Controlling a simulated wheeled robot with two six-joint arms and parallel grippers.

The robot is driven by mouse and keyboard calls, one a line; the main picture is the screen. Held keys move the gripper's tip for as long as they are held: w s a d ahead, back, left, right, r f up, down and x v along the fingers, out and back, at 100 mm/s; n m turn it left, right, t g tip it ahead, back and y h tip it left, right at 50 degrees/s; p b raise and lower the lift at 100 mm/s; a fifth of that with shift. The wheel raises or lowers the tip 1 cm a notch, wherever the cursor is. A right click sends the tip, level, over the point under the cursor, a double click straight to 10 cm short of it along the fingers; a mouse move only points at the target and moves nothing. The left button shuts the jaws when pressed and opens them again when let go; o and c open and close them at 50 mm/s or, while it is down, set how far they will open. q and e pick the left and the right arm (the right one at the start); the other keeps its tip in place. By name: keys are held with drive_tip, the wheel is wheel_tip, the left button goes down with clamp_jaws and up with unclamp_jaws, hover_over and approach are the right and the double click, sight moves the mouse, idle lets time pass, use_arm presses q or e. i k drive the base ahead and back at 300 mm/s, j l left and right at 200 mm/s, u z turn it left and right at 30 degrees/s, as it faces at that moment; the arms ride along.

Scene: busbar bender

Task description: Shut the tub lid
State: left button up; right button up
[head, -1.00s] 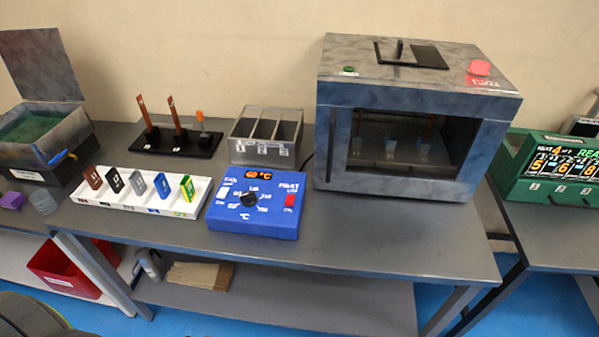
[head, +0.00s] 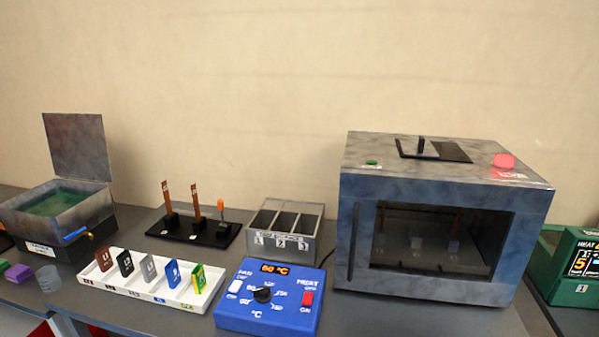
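The tub (head: 90,211) is a grey metal box on a black base at the left of the head view, with green contents inside. Its lid (head: 77,147) stands open, upright at the back of the tub. A blue handle or lever (head: 75,235) sticks out at the tub's front right. Neither of my grippers is in view.
A white tray (head: 143,292) with several coloured tags stands right of the tub. Behind it is a black stand (head: 194,231) with upright rods. A three-slot grey box (head: 285,232), a blue heat controller (head: 268,300) and a large metal oven (head: 445,215) follow rightward.

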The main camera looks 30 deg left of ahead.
sight(77, 142)
drive_tip(key=u, duration=2.25)
drive_tip(key=i+j, duration=0.55)
drive_tip(key=j, duration=0.3)
drive_tip(key=i+j, duration=0.55)
drive_tip(key=j, duration=0.25)
drive_tip(key=i+j, duration=0.3)
drive_tip(key=j, duration=0.15)
drive_tip(key=z, duration=0.05)
